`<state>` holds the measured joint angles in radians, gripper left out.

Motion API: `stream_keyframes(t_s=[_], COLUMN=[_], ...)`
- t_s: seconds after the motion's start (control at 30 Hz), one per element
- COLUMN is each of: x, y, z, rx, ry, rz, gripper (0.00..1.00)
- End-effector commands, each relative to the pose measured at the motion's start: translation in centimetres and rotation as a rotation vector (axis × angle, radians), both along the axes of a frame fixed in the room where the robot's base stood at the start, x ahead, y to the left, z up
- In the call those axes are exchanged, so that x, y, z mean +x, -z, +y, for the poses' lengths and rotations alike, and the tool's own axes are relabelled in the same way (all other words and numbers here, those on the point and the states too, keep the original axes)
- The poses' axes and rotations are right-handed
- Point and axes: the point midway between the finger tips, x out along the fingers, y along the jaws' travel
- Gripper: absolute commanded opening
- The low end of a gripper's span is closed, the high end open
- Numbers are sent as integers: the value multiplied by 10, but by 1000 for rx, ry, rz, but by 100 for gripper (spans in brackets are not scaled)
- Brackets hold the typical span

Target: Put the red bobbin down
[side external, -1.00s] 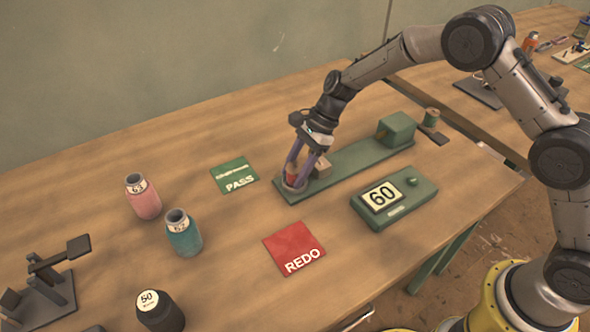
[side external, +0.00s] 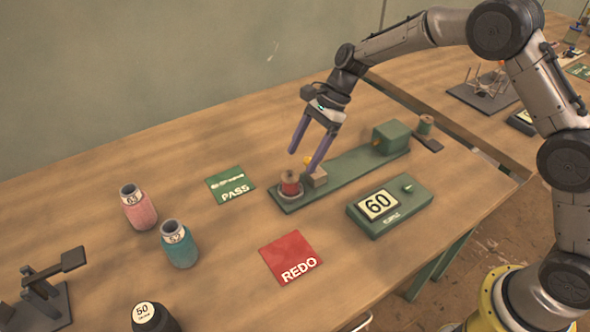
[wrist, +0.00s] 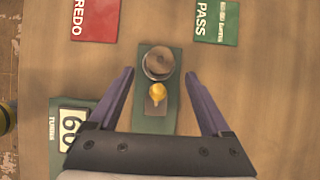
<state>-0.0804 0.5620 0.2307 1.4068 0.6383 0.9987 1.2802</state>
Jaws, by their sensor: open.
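The red bobbin (side external: 290,185) stands upright in a round holder at the near left end of the long green base plate (side external: 345,169). In the wrist view the bobbin (wrist: 158,62) shows from above, with its round brown top, just beyond the fingertips. My gripper (side external: 303,160) is open and empty, with its fingers apart above and beside the bobbin. In the wrist view its two purple fingers (wrist: 159,80) spread to either side of the plate and touch nothing.
A green PASS card (side external: 230,185) and a red REDO card (side external: 291,257) lie flat on the table. A green box displaying 60 (side external: 389,208) sits to the right.

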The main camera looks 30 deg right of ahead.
Motion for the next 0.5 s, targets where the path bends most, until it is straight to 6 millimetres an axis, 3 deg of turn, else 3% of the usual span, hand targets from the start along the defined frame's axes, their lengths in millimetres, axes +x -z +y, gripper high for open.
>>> stream_keyframes(t_s=[0.2,0.5], x=[0,0], y=[-28,-38], z=[-17,-22], rx=[0,-1], ry=[2,0], rz=[-1,0], gripper=[82,82])
